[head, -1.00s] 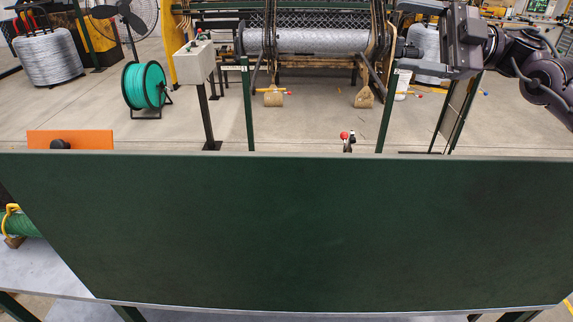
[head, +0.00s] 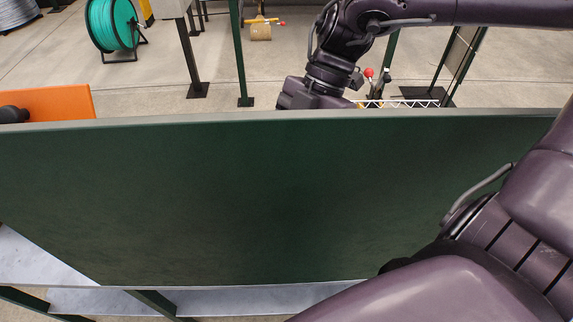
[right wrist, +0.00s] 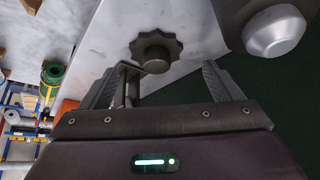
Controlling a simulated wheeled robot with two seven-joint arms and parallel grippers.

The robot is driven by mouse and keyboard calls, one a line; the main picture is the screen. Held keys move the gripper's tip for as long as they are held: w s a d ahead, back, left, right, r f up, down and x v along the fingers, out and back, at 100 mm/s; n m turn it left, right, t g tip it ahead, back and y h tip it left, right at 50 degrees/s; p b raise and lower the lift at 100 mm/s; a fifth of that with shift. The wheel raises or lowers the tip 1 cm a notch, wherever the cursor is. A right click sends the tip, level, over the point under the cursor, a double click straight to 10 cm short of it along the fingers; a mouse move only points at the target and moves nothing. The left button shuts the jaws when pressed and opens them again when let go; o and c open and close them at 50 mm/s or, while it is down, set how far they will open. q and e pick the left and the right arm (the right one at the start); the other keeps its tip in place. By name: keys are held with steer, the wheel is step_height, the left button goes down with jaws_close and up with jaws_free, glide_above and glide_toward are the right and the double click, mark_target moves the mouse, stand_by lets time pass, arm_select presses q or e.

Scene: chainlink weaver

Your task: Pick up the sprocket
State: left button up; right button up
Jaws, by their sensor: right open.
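The dark, toothed sprocket (right wrist: 156,50) with a raised round hub lies on a pale surface, at the top middle of the right wrist view. My right gripper (right wrist: 162,74) is open, its two fingers pointing toward the sprocket. The sprocket shows just beyond and between the fingertips, and nothing is gripped. I cannot tell the exact gap in depth. In the head view my right arm reaches over the green panel, and its fingers and the sprocket cannot be made out there. My left gripper is not in view.
A tall dark green panel (head: 250,200) spans the head view. A large dark round part with a silver hub (right wrist: 279,36) sits right of the sprocket. An orange plate (head: 65,101) stands at the left, and a teal reel (head: 112,22) stands on the floor behind.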

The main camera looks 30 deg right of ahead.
steer(key=x, duration=0.3)
steer(key=shift+w+p, duration=0.3)
steer(key=shift+s, duration=0.1)
steer(key=c, duration=0.5)
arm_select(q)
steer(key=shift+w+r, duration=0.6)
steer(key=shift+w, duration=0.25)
arm_select(e)
steer(key=c, duration=0.8)
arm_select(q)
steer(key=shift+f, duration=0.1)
